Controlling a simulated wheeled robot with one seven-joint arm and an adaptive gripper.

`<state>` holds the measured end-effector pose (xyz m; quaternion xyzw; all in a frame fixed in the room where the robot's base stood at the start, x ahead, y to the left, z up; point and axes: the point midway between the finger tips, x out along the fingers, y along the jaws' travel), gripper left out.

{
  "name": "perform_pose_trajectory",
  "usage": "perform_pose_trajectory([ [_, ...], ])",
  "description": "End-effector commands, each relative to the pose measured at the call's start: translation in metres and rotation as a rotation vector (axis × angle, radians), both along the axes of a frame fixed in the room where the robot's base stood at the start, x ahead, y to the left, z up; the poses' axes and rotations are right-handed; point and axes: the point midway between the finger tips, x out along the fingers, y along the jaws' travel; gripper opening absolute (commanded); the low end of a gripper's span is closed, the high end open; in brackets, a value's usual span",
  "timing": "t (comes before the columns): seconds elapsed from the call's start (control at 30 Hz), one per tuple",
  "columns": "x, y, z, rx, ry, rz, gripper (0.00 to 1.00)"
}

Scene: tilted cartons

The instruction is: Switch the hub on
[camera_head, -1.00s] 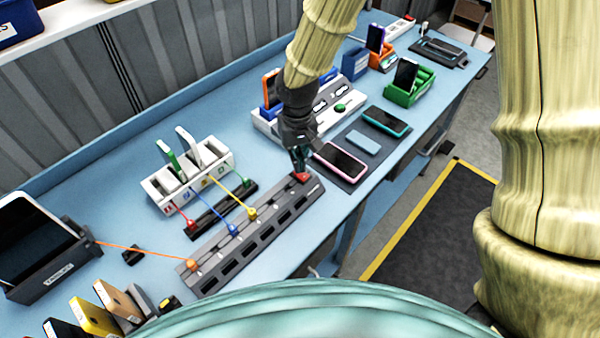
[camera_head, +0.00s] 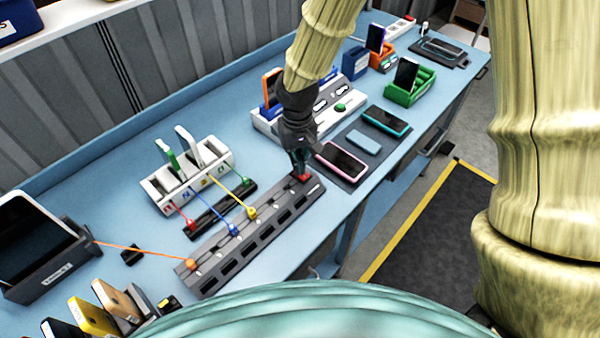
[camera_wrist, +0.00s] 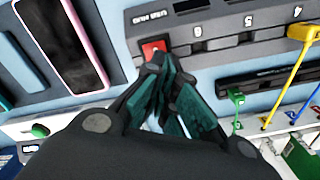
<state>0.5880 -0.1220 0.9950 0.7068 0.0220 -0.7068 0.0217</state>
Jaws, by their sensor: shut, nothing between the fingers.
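The hub (camera_head: 262,222) is a long grey bar with a row of dark slots, lying diagonally on the blue bench. Its red switch (camera_head: 301,177) is at the right end. In the wrist view the hub (camera_wrist: 215,20) shows printed slot numbers, and the red switch (camera_wrist: 153,47) is at its end. My gripper (camera_head: 300,168) is shut and empty, pointing down at the switch. In the wrist view its fingertips (camera_wrist: 160,65) overlap the switch's lower edge. I cannot tell whether they touch it or which way the switch is set.
Orange (camera_head: 191,264), blue (camera_head: 233,230) and yellow (camera_head: 250,213) plugs sit in the hub. A black strip (camera_head: 215,213) with red and green plugs lies behind it. A white rack (camera_head: 165,190) stands beyond. A pink-edged phone (camera_head: 342,161) lies close right of my gripper.

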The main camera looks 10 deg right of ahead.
Motion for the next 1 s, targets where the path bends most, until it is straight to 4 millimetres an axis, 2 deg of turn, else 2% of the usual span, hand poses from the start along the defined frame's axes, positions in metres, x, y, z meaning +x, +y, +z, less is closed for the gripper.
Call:
perform_pose_trajectory([
  [1.0,0.0,0.0,-0.012,0.0,0.001,0.0,0.0],
])
